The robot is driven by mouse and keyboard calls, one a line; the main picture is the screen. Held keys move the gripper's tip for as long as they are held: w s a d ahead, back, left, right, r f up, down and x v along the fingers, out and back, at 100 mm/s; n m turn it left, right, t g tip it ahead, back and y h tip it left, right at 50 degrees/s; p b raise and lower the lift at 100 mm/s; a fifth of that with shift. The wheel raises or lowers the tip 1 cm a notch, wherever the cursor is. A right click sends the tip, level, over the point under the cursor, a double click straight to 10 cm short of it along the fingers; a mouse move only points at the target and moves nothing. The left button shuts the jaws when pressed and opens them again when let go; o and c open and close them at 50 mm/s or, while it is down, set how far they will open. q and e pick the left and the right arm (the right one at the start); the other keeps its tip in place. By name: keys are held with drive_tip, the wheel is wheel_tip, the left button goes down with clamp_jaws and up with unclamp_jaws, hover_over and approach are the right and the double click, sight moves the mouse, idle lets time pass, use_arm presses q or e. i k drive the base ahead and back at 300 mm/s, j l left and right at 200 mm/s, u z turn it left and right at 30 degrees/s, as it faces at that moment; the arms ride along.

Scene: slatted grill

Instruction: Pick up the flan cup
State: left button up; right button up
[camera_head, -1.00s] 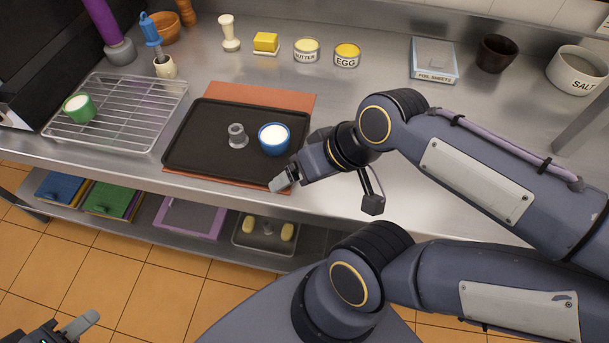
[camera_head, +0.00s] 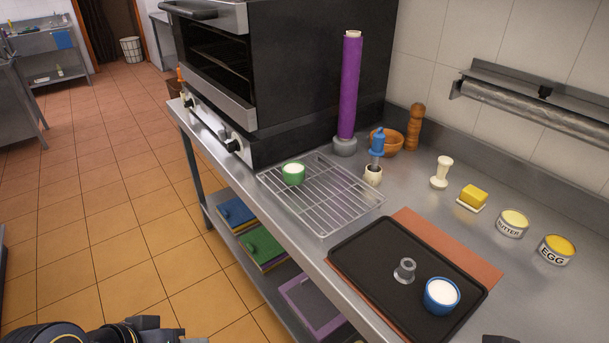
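Two small cups with white filling are in the head view, and I cannot tell which is the flan cup. A green cup (camera_head: 293,176) stands upright on the wire rack (camera_head: 340,219) beside the oven. A blue cup (camera_head: 441,297) stands upright on the black tray (camera_head: 364,275), next to a small grey metal piece (camera_head: 404,270). Part of my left gripper (camera_head: 148,325) shows at the bottom left, over the floor and away from both cups; its fingers are unclear. Only a dark sliver, apparently of my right arm, shows at the bottom edge right of the tray.
The oven (camera_head: 225,88) stands behind the rack. Butter and egg tins (camera_head: 557,249) line the right. A lower shelf holds boards (camera_head: 258,248).

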sight(293, 171)
drive_tip(key=i+j, duration=0.4)
drive_tip(key=j, duration=0.15)
drive_tip(key=i+j, duration=0.4)
drive_tip(key=j, duration=0.15)
drive_tip(key=i+j, duration=0.4)
drive_tip(key=j, duration=0.15)
